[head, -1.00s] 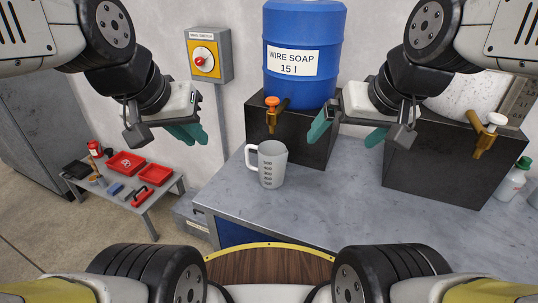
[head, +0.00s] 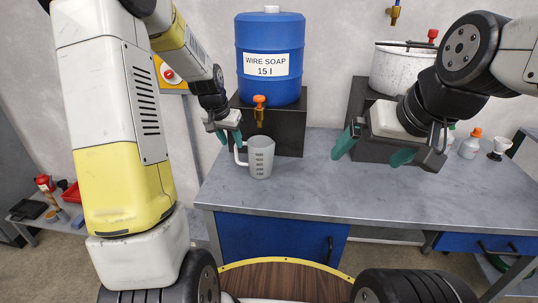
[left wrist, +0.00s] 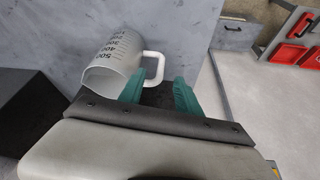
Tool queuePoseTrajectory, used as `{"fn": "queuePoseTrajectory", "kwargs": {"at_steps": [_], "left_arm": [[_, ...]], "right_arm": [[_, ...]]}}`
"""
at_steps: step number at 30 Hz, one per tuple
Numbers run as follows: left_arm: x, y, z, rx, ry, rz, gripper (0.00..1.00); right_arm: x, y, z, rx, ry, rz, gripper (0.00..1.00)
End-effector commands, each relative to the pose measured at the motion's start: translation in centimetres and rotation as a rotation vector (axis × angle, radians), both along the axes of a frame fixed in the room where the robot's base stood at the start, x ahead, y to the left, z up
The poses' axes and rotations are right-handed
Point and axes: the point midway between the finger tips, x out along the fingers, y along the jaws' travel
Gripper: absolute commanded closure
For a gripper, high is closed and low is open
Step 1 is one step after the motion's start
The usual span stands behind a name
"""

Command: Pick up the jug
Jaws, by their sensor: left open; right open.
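The jug (head: 261,157) is a translucent grey measuring cup with dark graduation marks and a white handle on its left side. It stands upright on the grey worktop (head: 330,190), in front of the blue soap barrel's stand. My left gripper (head: 231,138) is open just above and left of the jug, by its handle. In the left wrist view the jug (left wrist: 113,65) lies beyond the two teal fingers (left wrist: 158,92), with its handle between or just ahead of their tips; contact cannot be told. My right gripper (head: 374,152) is open and empty above the worktop, right of the jug.
The blue barrel (head: 270,85) labelled wire soap stands on a dark block, its orange-handled tap (head: 260,108) above and behind the jug. A speckled white pot (head: 400,72) stands on another dark block, behind my right arm. Bottles (head: 470,145) are at right. The worktop's middle is clear.

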Motion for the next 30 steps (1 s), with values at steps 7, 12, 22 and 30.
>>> {"fn": "queuePoseTrajectory", "kwargs": {"at_steps": [7, 12, 22, 30], "left_arm": [[1.0, -0.1, -2.2, 0.001, 0.004, -0.003, 0.60], [1.6, -0.2, -4.1, 0.000, 0.005, -0.004, 0.60], [3.1, -0.5, -7.7, -0.002, 0.002, -0.002, 0.60], [3.2, -0.5, -7.8, -0.002, 0.001, -0.002, 0.68]], "right_arm": [[0.0, 0.0, 0.0, 0.000, 0.000, 0.000, 0.00], [0.0, 0.0, 0.0, 0.000, 0.000, 0.000, 0.00], [0.0, 0.0, 0.0, 0.000, 0.000, 0.000, 0.00], [0.0, 0.0, 0.0, 0.000, 0.000, 0.000, 0.00]]}}
